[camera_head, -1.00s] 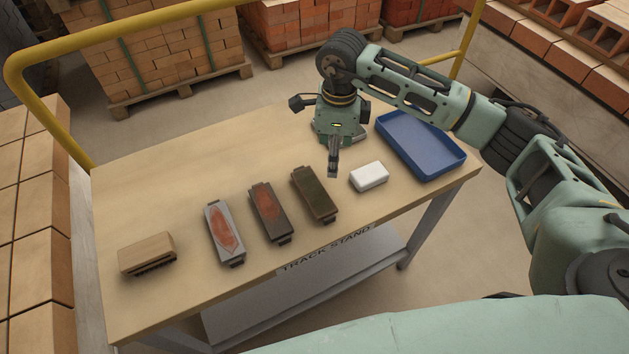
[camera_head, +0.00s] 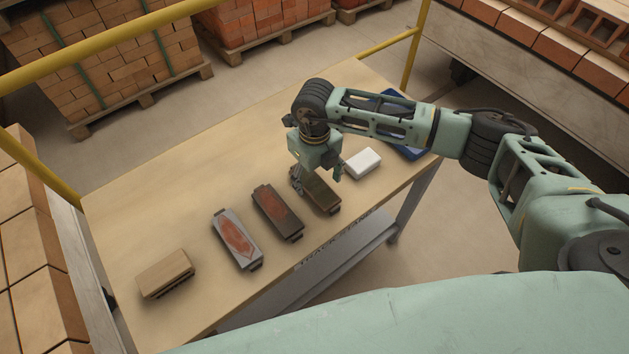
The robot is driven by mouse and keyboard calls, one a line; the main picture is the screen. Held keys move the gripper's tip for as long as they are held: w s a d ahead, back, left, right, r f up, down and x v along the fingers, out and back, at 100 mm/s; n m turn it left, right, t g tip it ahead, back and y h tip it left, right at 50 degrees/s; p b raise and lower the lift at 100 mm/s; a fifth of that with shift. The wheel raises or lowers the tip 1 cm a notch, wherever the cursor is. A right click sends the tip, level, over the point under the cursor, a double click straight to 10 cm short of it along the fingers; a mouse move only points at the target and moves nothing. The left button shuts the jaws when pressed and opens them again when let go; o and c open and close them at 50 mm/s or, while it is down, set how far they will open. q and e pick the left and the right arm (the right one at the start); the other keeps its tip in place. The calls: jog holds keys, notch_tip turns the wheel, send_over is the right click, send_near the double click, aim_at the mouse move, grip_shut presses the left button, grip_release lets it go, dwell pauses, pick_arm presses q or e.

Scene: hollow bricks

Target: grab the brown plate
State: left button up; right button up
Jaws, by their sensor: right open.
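Three long plates lie side by side on the table. The rightmost is brown with an olive-dark face (camera_head: 323,196). The middle one is a dark brown plate (camera_head: 278,212) with a rust-red patch. The left one is a grey plate (camera_head: 237,240) with an orange-red patch. My right gripper (camera_head: 318,179) points down at the far end of the rightmost plate, with its open fingers near that plate's two sides. It hides that plate's far end. I cannot tell whether the fingers touch it. My left gripper is not in view.
A white block (camera_head: 363,163) lies close to the right of the gripper. A blue tray (camera_head: 408,152) is partly hidden behind my right arm. A wooden brush-like block (camera_head: 165,273) lies at the left. The back of the table (camera_head: 200,165) is clear. Yellow rails border the table.

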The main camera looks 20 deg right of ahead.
jog(key=shift+f, duration=1)
grip_shut()
jog(key=shift+w+r, duration=0.1)
jog(key=shift+w, duration=0.05)
